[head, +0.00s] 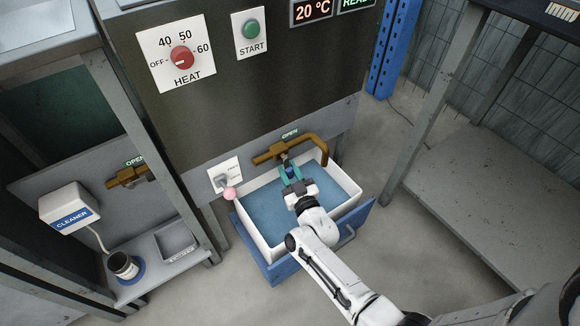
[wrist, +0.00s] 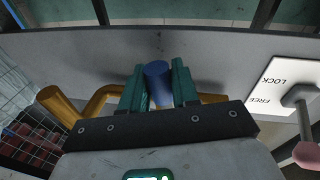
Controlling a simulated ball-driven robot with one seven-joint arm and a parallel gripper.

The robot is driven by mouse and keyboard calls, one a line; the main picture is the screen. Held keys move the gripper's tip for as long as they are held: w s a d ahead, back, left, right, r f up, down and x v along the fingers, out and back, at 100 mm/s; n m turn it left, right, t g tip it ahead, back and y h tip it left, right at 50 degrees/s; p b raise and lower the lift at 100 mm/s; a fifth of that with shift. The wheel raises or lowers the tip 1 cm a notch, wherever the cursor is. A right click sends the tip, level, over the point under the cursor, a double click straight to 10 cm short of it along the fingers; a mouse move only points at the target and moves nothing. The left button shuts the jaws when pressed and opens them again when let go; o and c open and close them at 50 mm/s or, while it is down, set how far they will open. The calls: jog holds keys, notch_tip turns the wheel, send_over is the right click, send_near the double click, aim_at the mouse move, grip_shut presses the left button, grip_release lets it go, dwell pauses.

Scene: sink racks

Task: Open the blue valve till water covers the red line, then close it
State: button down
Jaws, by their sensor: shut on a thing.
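The blue valve (wrist: 157,82) is a round blue handle on the brass tap (head: 309,138) behind the white basin (head: 253,224). My gripper (head: 290,169) has its teal fingers on both sides of the valve, shut on it; the wrist view shows the handle between them. The valve (head: 290,172) is mostly covered by the fingers in the head view. Blue water (head: 265,206) fills much of the basin. I see no red line on the visible inner walls. A lit green OPEN label (head: 289,134) is above the tap.
The basin sits in a blue drawer (head: 262,267). A LOCK/FREE lever with a pink knob (head: 229,193) is left of the basin. Another brass tap (head: 128,177), a cleaner dispenser (head: 69,208) and a small can (head: 123,265) are further left. The floor right of the drawer is clear.

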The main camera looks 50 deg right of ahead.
jog(key=shift+w+a+f+m+p, duration=0.1)
jog(key=shift+a+m+p, duration=0.4)
jog(key=shift+m, duration=0.4)
jog(key=c, duration=1)
grip_release()
jog(key=shift+o, duration=0.2)
